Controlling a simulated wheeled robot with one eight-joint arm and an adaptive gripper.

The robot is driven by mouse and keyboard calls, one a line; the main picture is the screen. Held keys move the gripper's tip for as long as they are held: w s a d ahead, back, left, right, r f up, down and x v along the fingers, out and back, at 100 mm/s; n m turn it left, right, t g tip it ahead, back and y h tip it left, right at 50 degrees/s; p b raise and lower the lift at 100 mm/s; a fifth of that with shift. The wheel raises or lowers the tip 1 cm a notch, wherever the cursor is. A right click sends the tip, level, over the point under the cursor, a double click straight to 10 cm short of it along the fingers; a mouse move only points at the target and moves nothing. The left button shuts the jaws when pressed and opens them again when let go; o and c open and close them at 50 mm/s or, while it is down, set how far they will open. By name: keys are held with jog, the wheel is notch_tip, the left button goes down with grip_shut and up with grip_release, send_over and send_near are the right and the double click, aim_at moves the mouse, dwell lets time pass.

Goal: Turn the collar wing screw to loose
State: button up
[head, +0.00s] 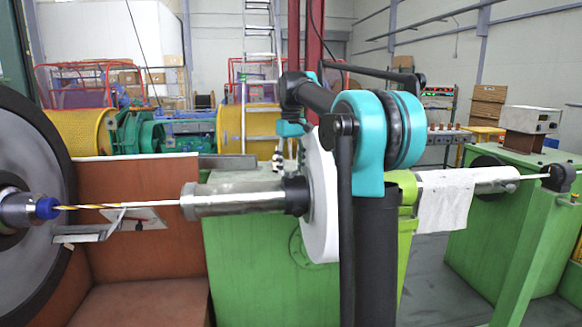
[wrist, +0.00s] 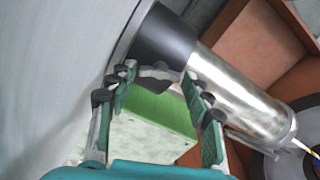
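The dark collar (head: 297,195) sits on the right end of a steel tube (head: 235,197), against a large white disc. In the wrist view the black collar (wrist: 165,45) is just beyond my fingertips. A small dark grey piece (wrist: 160,72), which looks like the wing screw, shows at the collar's edge between the fingertips. My gripper (wrist: 158,80) is open, with one green-padded finger on each side of that piece; I cannot tell whether either finger touches it. In the head view my gripper (head: 279,160) is small, just above the collar, and the screw cannot be made out.
The white disc (head: 320,195) stands close to the right of my gripper. A thin white and yellow strand (head: 150,203) runs left from the tube to a blue nozzle (head: 46,208). A green machine housing (head: 245,255) lies below. A white cloth (head: 443,203) hangs at right.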

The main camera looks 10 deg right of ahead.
jog(key=shift+o, duration=0.9)
jog(key=shift+r, duration=0.1)
notch_tip(320, 180, up, 12)
